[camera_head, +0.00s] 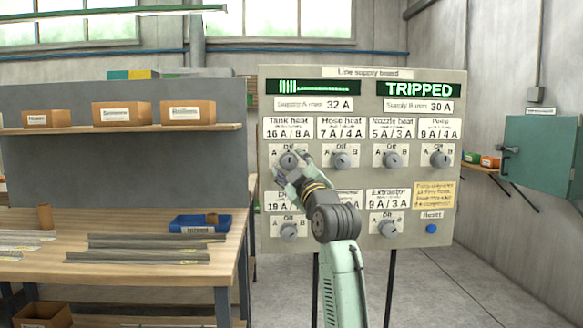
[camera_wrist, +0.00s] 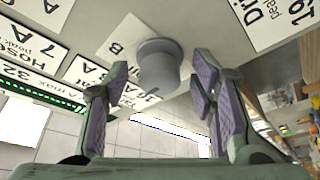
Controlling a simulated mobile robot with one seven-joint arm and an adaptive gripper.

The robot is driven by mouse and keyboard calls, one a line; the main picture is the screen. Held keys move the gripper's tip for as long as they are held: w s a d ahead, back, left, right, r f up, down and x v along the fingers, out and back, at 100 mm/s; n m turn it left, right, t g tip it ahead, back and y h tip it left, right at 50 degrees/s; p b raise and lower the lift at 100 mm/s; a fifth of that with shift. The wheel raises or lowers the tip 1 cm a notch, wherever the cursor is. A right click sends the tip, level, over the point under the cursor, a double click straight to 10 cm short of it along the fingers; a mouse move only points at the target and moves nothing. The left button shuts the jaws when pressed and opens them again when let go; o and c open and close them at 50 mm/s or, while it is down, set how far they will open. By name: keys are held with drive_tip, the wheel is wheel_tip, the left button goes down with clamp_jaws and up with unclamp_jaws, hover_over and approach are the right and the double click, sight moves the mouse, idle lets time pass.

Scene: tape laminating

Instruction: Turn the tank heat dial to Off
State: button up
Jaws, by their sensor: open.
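The tank heat dial (camera_head: 288,160) is a round grey knob on the line supply board, at the upper left of the dials, under the "Tank heat" label (camera_head: 289,128). Its plate carries Off, A and B marks. I cannot tell clearly which mark it points to. My gripper (camera_head: 292,170) is open at the board just below this dial. In the wrist view a grey dial (camera_wrist: 159,68) stands out from its plate, between and beyond the two spread fingers of my gripper (camera_wrist: 152,84). The fingers appear apart from it, with nothing held.
The line supply board (camera_head: 262,100) has several other dials, including the hose heat dial (camera_head: 340,160) close to the right. A display reads "TRIPPED" (camera_head: 418,90) for supply B. A blue reset button (camera_head: 431,229) is at lower right. A workbench (camera_head: 130,265) stands left.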

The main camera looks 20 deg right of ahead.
drive_tip(key=v, duration=1.2)
